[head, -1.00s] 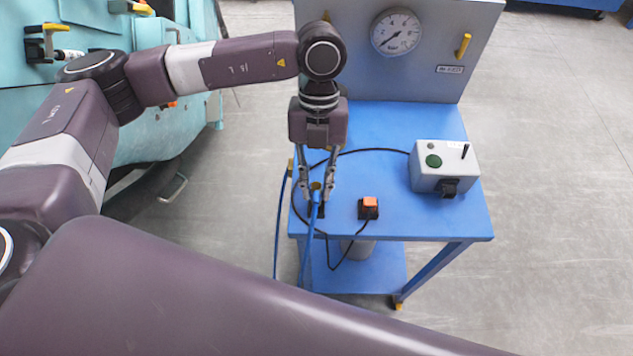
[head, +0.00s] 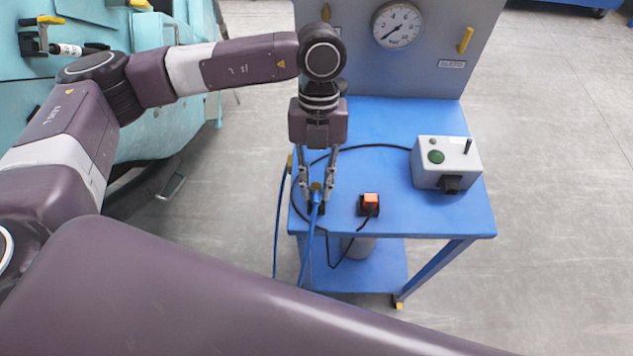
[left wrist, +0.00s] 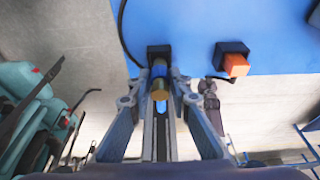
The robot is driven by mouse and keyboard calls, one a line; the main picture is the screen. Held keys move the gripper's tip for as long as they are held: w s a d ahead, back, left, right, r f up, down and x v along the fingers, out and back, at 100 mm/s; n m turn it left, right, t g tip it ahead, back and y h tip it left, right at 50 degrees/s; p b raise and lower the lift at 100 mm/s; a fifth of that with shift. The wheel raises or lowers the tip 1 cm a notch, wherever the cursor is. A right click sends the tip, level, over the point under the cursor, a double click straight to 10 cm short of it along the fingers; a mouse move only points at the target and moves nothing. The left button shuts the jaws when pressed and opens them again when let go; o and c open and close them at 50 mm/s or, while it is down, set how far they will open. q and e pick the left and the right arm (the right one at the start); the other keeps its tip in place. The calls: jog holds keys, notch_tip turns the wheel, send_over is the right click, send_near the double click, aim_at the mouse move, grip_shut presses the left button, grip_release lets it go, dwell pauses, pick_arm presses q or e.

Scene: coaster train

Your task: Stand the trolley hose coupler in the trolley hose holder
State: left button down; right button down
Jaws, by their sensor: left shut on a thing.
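The trolley hose coupler (head: 316,187), a small brass-ended piece on a blue hose, is between the fingers of my left gripper (head: 317,194), which points down and is shut on it. In the left wrist view the coupler (left wrist: 159,84) shows a brass end and a blue part between the fingers (left wrist: 160,100). The trolley hose holder (left wrist: 158,52) is a black block at the blue top's front edge, right by the coupler. In the head view the holder (head: 318,210) is mostly hidden by fingers and hose. I cannot tell whether the coupler is seated in it. My right gripper is not in view.
An orange-topped plug in a black block (head: 369,204) stands just right of the gripper on the blue trolley top (head: 430,215). A grey control box (head: 446,163) is further right. A black cable curves behind the gripper. A gauge panel (head: 420,65) stands at the back.

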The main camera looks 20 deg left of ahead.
pick_arm(q)
jog(key=shift+f+b, duration=0.55)
jog(key=shift+f, duration=0.2)
jog(key=c, duration=1.7)
grip_release()
jog(key=shift+r, duration=0.1)
jog(key=v, duration=1.2)
